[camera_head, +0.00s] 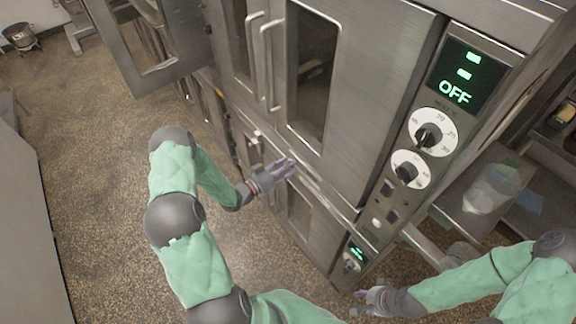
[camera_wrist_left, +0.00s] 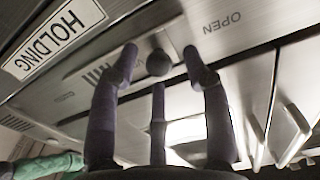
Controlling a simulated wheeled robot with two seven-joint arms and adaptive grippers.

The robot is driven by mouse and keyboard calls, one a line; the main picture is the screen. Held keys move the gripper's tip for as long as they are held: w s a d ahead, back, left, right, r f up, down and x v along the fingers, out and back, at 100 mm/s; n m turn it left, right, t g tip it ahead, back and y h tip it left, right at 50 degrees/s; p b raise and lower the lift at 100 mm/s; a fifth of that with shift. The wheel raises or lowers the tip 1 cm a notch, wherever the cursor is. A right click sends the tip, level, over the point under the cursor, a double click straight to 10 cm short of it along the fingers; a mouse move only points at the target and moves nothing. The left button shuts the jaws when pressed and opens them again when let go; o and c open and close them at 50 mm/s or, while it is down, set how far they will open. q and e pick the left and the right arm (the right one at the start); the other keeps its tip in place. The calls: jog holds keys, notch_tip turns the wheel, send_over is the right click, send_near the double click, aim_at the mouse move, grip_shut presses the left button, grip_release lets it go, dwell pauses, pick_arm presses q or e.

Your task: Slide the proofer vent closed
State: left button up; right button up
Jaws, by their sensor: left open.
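The proofer vent shows in the left wrist view as a metal strip with dark slots (camera_wrist_left: 94,74) and a round dark knob (camera_wrist_left: 158,62). The word OPEN (camera_wrist_left: 222,22) is marked right of the knob. My left gripper (camera_wrist_left: 158,75) is open, its fingers spread around the knob; I cannot tell if they touch it. In the head view my left gripper (camera_head: 284,170) is at the oven front, between the upper and lower doors, and the vent is too small or hidden to make out. My right gripper (camera_head: 362,302) is low at the right, empty, with fingers apart.
A HOLDING label (camera_wrist_left: 55,38) is left of the knob. Tall door handles (camera_head: 268,62) stand out from the upper doors. A control panel with an OFF display (camera_head: 455,92) and dials is at right. An open door (camera_head: 150,45) juts out at upper left.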

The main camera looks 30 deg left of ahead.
aim_at(309, 172)
pick_arm(q)
jog(key=shift+w+d, duration=0.1)
jog(key=shift+w, duration=0.25)
grip_shut()
jog(key=s+d, duration=0.1)
jog(key=d, duration=0.3)
jog(key=s+d, duration=0.1)
jog(key=d, duration=0.1)
jog(key=shift+s+d+r, duration=0.1)
jog(key=shift+s+d, duration=0.15)
jog(key=shift+s, duration=0.05)
